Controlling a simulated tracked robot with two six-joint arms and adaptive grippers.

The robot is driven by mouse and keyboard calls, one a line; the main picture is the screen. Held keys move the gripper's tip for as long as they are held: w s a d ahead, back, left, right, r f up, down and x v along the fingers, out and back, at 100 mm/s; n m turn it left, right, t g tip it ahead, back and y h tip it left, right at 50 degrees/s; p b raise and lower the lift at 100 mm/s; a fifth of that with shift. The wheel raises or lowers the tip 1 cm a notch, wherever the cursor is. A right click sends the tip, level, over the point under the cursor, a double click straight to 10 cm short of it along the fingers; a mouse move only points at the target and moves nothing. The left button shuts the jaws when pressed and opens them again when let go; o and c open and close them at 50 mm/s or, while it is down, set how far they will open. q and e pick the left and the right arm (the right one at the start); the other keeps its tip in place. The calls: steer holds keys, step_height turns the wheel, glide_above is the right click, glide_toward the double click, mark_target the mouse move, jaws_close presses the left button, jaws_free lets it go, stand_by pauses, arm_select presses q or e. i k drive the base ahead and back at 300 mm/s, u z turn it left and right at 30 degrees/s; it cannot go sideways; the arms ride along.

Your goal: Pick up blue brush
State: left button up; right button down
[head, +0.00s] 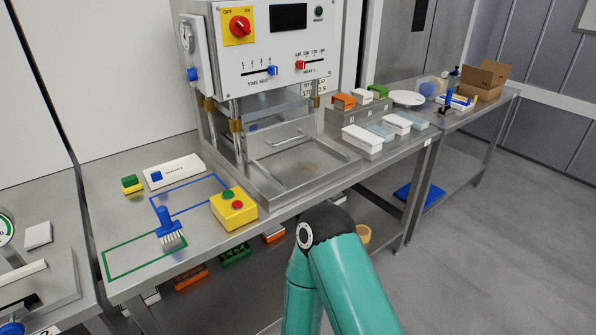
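The blue brush (166,220) is on the steel table at the left, with its blue handle toward the back and its pale bristles toward the front. It is between a blue outlined rectangle (183,211) and a green outlined rectangle (106,266), near the blue one's front left corner. Nothing holds it. A teal arm link of mine with a dark joint rises at the bottom centre, to the right of the brush and apart from it. Neither of my grippers shows in the head view.
A yellow button box (234,211) stands right of the brush. A white box (174,171) and a small yellow-green block (132,184) are behind it. A large press machine (275,80) stands at the back. White containers (362,139) sit further right. The table's front edge is close.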

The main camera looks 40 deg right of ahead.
mark_target(169, 226)
steer(key=z, duration=0.35)
steer(key=i, duration=0.2)
steer(key=u, duration=2.4)
steer(key=k, duration=1.15)
steer(key=z, duration=1.35)
steer(key=i, duration=1)
steer(key=u, duration=0.25)
